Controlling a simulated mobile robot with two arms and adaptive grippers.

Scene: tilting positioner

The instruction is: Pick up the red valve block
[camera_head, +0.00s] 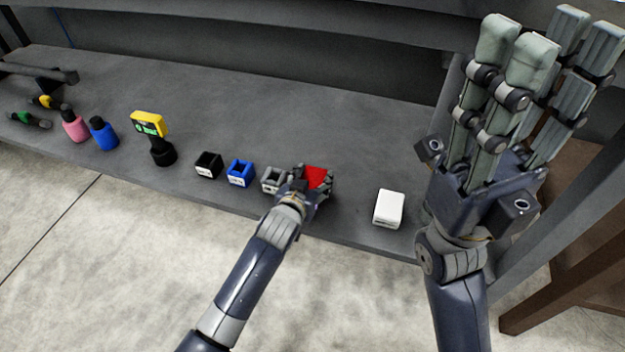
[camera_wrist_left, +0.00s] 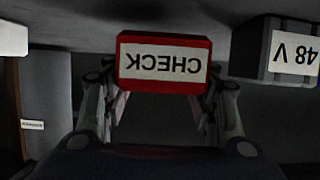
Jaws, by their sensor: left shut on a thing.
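The red valve block (camera_head: 317,176) is on the grey shelf near its front edge, partly hidden by my left gripper (camera_head: 311,187). In the left wrist view the red block (camera_wrist_left: 165,62) shows a white label reading CHECK, upside down. The fingers of my left gripper (camera_wrist_left: 163,96) are on both sides of it, shut on it. I cannot tell whether the block is clear of the shelf. My right gripper (camera_head: 530,95) is raised at the right, fingers pointing up and spread, open and empty.
Left of the red block stand a grey block (camera_head: 272,181), close to my left gripper, a blue block (camera_head: 240,174) and a black block (camera_head: 208,164). A white box (camera_head: 389,208) stands to the right. A yellow device (camera_head: 148,124) and bottles stand further left. The shelf behind is clear.

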